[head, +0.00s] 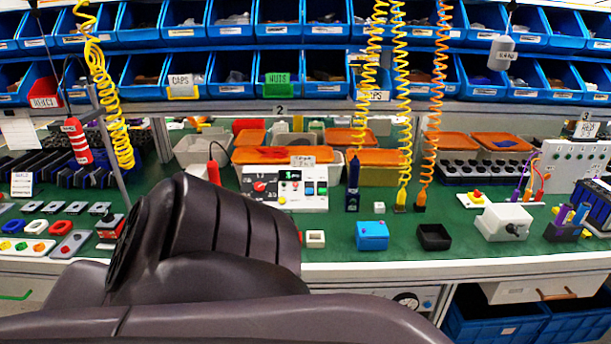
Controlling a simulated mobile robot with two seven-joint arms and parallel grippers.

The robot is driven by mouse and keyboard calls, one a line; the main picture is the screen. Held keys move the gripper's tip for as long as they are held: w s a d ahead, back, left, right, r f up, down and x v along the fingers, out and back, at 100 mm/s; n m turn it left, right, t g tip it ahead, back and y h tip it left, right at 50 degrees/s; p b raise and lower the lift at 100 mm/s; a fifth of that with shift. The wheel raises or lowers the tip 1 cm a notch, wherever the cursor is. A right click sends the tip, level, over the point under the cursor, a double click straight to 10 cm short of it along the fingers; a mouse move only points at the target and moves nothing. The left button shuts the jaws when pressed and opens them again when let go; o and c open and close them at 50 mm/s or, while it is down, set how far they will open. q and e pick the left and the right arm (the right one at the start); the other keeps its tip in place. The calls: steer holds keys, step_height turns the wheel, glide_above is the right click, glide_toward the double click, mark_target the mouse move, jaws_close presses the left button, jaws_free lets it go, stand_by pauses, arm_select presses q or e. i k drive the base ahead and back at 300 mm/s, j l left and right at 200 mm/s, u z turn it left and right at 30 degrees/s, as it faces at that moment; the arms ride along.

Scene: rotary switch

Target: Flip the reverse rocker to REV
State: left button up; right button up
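A white control panel (284,188) stands on the green bench in the middle of the head view. It has a red rotary knob (259,185), a small lit green display (290,174) and several small coloured buttons or switches at its right. I cannot tell which of these is the reverse rocker, or its position; the markings are too small to read. My dark arm links fill the lower left and middle foreground and stand in front of the bench just left of and below the panel. Neither of my grippers shows.
Blue bins line the shelves above the bench. Coiled yellow and orange cords hang down, with a dark blue tool (353,186) right of the panel. A blue box (372,236), a black tray (434,237) and a white box (503,222) stand farther right. Green bench surface shows between them.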

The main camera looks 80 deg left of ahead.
mark_target(308, 185)
steer(key=u, duration=2.6)
